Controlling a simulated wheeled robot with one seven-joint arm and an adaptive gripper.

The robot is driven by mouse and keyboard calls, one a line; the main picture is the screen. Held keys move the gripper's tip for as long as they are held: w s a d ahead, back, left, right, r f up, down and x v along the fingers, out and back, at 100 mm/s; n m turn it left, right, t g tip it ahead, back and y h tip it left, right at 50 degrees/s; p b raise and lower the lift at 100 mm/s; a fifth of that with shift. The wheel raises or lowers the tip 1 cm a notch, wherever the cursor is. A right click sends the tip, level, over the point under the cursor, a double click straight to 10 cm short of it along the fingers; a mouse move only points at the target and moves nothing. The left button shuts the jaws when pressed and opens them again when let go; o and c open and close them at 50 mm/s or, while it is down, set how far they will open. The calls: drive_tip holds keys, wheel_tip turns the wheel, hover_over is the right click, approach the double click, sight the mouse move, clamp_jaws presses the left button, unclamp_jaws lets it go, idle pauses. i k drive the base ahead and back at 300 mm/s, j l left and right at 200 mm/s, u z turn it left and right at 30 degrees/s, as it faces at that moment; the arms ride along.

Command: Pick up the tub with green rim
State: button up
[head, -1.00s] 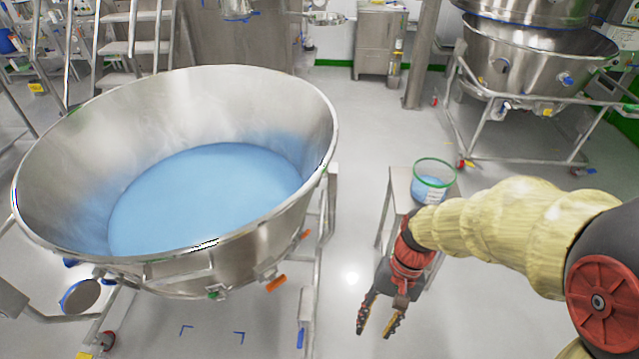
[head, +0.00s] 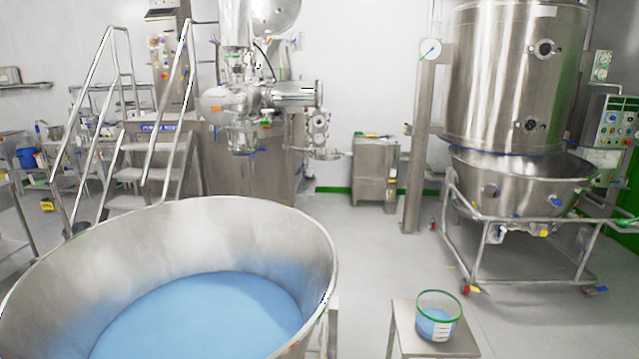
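The tub with the green rim (head: 437,326) stands upright on a small steel stand (head: 405,334) at the lower right of the head view. It is clear-walled, holds blue material and has a white label on its front. The stand's lower part is cut off by the frame's bottom edge. My gripper and arm are not in the current view, so how the gripper stands relative to the tub is hidden.
A large steel bowl (head: 310,235) of blue powder fills the lower left, close to the stand. A wheeled steel processor (head: 510,90) stands behind on the right. Steps with handrails (head: 150,173) are at back left. Floor (head: 400,255) is clear behind the stand.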

sight(438, 313)
drive_tip(key=i+l+u, duration=0.1)
drive_tip(key=u, duration=0.3)
drive_tip(key=i+l+u, duration=0.1)
drive_tip(key=l+u, duration=0.45)
drive_tip(key=u, duration=0.2)
drive_tip(key=l+u, duration=0.35)
drive_tip(key=l, duration=1.6)
drive_tip(key=i, duration=0.05)
